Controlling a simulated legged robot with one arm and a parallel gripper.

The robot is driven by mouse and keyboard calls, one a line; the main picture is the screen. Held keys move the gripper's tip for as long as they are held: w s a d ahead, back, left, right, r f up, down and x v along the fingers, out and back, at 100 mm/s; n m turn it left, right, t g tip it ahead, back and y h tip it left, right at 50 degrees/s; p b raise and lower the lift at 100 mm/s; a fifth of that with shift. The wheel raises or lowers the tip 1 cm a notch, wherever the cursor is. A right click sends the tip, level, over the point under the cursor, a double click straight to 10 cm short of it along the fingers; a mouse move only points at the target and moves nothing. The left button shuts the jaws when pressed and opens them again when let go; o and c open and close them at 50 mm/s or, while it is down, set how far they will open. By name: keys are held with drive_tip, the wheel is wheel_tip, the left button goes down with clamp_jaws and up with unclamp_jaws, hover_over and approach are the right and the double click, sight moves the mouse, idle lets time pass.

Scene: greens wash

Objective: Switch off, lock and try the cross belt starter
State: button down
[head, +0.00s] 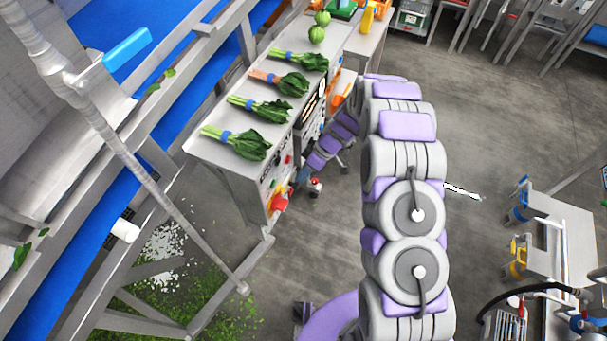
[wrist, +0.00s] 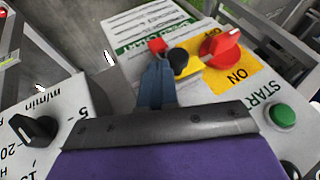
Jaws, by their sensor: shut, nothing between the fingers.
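The starter panel shows in the wrist view with a red rotary switch (wrist: 219,48) on a yellow plate (wrist: 243,73) marked ON. I cannot tell which position the handle points to. A green button (wrist: 282,115) marked START sits at the right. A round black part (wrist: 178,61) and a small red part (wrist: 157,45) lie just beyond my gripper (wrist: 157,68). Its blue-grey fingers are shut and empty, left of the red switch. Whether they touch the red or black part is unclear. In the head view, a red switch (head: 280,204) shows on the bench's end face.
A black dial (wrist: 36,130) marked m/min is on a neighbouring panel. Several bunches of greens (head: 248,142) lie on the bench top. A blue belt (head: 60,262) runs along the left. Open floor (head: 500,120) lies to the right; a white cart (head: 560,235) stands beyond.

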drive_tip(key=w+d+r+p, duration=0.1)
drive_tip(key=w+d+r, duration=0.5)
drive_tip(key=d+r, duration=0.1)
drive_tip(key=shift+r, duration=0.85)
drive_tip(key=shift+s+r, duration=0.1)
drive_tip(key=s+d+r+m+h, duration=0.35)
drive_tip(key=s+r+m, duration=0.25)
drive_tip(key=s+r, duration=1.25)
drive_tip(key=s+d+r+m+h, duration=0.1)
drive_tip(key=s+d+m, duration=0.3)
drive_tip(key=s, duration=0.7)
drive_tip(key=s+d+r+m+t+h, duration=0.1)
drive_tip(key=s+d+r+m, duration=0.2)
drive_tip(key=s, duration=0.9)
drive_tip(key=shift+d+r+m+h, duration=0.15)
drive_tip(key=shift+d+m+h, duration=0.3)
drive_tip(key=shift+d, duration=0.4)
